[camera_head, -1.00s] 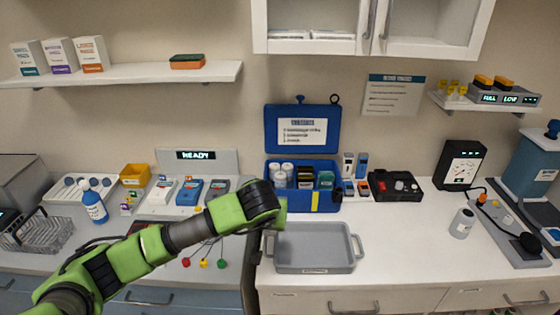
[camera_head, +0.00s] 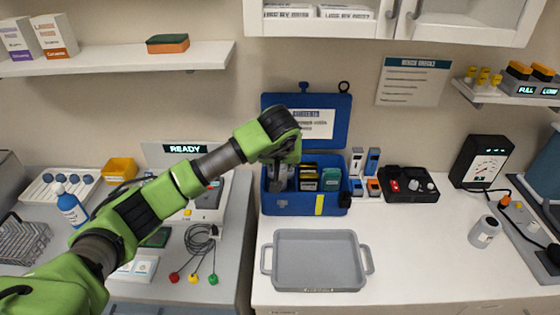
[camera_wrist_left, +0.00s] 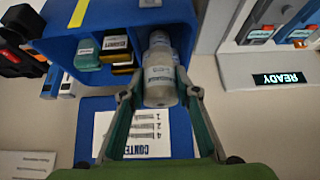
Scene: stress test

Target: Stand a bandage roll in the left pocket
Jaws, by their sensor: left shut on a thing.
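The blue case (camera_head: 300,209) stands open at the back of the counter, its lid (camera_head: 340,110) raised against the wall. My left gripper (camera_head: 276,180) reaches down at the case's left pocket and covers much of it. In the left wrist view, the gripper (camera_wrist_left: 160,97) is shut on a pale, labelled cylinder, seemingly a bandage roll (camera_wrist_left: 160,78). Another pale cylinder (camera_wrist_left: 159,40) shows just beyond it, inside the case (camera_wrist_left: 110,18). Whether the held roll touches the pocket floor is hidden. My right gripper is not in view.
Dark and green packets (camera_head: 308,180) fill the case's other pockets. A grey empty tray (camera_head: 318,285) lies in front. Small boxes (camera_head: 373,162) and a black tray (camera_head: 408,197) stand to the right.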

